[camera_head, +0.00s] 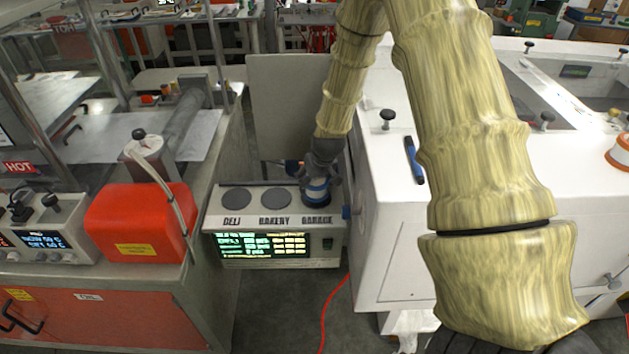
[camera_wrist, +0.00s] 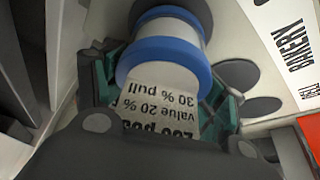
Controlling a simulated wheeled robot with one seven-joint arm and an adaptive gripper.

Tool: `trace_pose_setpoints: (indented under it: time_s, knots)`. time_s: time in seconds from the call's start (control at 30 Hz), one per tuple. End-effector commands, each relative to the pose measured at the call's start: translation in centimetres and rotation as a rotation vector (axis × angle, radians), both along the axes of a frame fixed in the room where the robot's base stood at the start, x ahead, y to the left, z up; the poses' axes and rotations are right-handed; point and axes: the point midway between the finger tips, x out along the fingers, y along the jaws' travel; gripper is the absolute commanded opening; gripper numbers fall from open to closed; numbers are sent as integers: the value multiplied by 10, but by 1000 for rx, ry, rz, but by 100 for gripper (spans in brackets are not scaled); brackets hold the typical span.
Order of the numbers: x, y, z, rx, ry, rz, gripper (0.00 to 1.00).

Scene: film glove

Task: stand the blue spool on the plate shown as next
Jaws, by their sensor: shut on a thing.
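The blue spool (camera_head: 317,190) has blue flanges around a pale winding. My gripper (camera_head: 320,176) is shut on it from above and holds it at the right-hand plate, marked GARAGE. I cannot tell whether the spool touches this plate, which is mostly hidden under it. The DELI plate (camera_head: 237,198) and the BAKERY plate (camera_head: 276,198) are dark, round and empty. In the wrist view the spool (camera_wrist: 165,52) sits between green finger pads, with a printed paper strip in front. The lit screen (camera_head: 262,244) is below the plates; its text is too small to read surely.
A grey panel (camera_head: 290,95) stands behind the plate unit. A white cabinet (camera_head: 395,250) stands close on the right, with a blue object (camera_head: 414,160) on top. A red container (camera_head: 140,225) is on the left bench. A red cable (camera_head: 328,310) runs along the floor.

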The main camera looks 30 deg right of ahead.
Motion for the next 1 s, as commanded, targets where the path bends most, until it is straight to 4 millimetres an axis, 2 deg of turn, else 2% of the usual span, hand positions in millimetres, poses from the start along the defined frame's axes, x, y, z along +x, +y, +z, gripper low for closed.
trace_pose_setpoints:
  time_s: [0.2, 0.57, 0.6, 0.7, 1.0]
  knots:
    - [0, -1, -11, 0, 0, -1, 43]
    - [0, -1, -14, 0, 0, -1, 43]
    - [0, -1, -13, 0, 0, -1, 76]
    - [0, -1, -13, 0, 0, -1, 95]
    - [0, -1, -13, 0, 0, -1, 97]
